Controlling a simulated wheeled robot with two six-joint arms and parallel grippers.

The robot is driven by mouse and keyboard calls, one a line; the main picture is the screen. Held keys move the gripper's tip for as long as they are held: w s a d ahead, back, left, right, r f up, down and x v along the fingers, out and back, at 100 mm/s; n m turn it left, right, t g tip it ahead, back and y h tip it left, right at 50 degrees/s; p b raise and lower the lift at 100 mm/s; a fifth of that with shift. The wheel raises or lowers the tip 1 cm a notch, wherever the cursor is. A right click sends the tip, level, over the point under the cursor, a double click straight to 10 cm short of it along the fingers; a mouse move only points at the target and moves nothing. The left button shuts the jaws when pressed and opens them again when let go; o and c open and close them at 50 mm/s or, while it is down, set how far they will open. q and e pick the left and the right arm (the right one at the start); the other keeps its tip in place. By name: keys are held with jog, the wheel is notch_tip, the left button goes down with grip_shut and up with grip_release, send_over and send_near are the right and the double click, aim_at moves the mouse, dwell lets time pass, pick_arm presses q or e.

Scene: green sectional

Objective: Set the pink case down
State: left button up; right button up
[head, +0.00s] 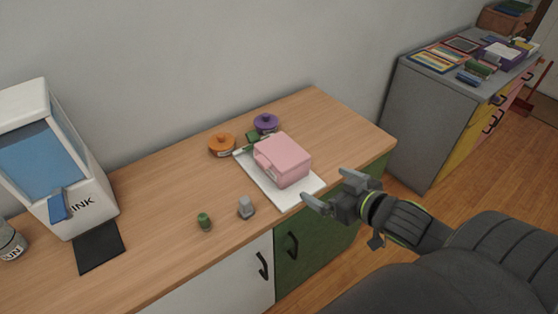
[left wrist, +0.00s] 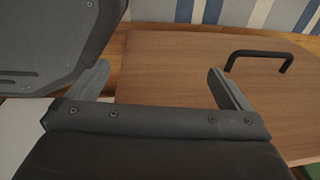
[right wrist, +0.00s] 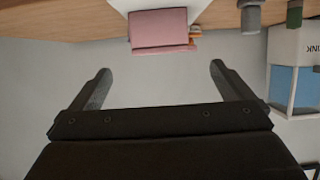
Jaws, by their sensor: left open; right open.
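The pink case (head: 284,159) rests on a white board (head: 262,182) on the wooden counter in the head view. It also shows at the top of the right wrist view (right wrist: 158,29). My right gripper (head: 336,189) is open and empty, to the right of the case and apart from it, by the counter's front edge. My left gripper is not in the head view. In the left wrist view my left gripper (left wrist: 160,85) is open with nothing between its fingers, in front of a wooden panel with a black handle (left wrist: 258,58).
An orange lidded pot (head: 222,145) and a purple one (head: 265,122) stand behind the case. A green-capped jar (head: 204,221) and a grey shaker (head: 246,207) stand in front left. A white dispenser (head: 88,175) is at left. The counter's right end (head: 350,143) is clear.

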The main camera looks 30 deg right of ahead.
aim_at(297, 169)
jog(key=b+x, duration=0.1)
jog(key=x, duration=0.9)
jog(key=shift+w+f+b, duration=0.1)
jog(key=shift+w+b, duration=0.2)
jog(key=shift+w, duration=0.05)
jog(key=shift+x, duration=3.15)
jog(key=shift+r, duration=0.25)
jog(key=shift+c, duration=0.4)
